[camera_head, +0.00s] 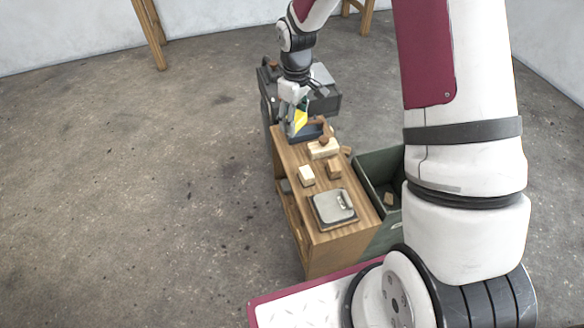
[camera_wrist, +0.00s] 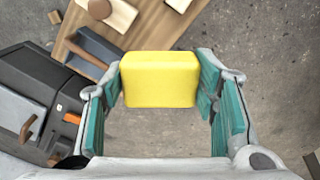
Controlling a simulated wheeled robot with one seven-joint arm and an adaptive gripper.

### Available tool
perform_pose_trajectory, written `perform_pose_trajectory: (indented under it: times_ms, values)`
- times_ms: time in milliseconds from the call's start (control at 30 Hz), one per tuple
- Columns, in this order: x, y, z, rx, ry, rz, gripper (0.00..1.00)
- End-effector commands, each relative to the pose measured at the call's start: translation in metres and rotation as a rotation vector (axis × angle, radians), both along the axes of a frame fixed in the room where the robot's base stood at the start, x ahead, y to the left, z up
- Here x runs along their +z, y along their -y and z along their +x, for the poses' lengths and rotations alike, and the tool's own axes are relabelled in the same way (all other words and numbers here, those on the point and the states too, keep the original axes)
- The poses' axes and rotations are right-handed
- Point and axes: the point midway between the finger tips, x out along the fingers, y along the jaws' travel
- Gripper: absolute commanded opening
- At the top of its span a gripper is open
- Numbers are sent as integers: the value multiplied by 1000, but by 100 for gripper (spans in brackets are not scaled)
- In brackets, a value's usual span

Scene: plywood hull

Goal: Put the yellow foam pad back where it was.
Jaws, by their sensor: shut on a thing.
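The yellow foam pad (camera_wrist: 160,80) is between the fingers of my gripper (camera_wrist: 160,85) in the wrist view, with teal finger pads against both its sides. In the head view the yellow pad (camera_head: 300,118) shows as a small patch under my gripper (camera_head: 294,112), partly covered by the fingers. My gripper is shut on the pad near the far end of the wooden bench (camera_head: 285,150). The wrist view shows the pad over the floor, beside the bench end. A dark blue-grey tray (camera_head: 312,133) sits at that far end, close to the gripper.
Wooden blocks (camera_head: 306,175) and a grey plate-like device (camera_head: 333,207) stand on the bench. A dark green bin (camera_head: 377,168) with a piece inside stands to its right. A dark grey cabinet-like machine (camera_head: 325,103) stands beyond the bench. Open floor lies to the left.

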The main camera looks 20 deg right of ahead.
Motion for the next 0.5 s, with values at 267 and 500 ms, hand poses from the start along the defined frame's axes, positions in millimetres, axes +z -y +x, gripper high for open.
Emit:
perform_pose_trajectory:
  times_ms: [267, 500]
  values:
    - [-56, 0, 12, 107, 1, 1, 32]
    - [-71, 1, 14, 140, 0, 0, 32]
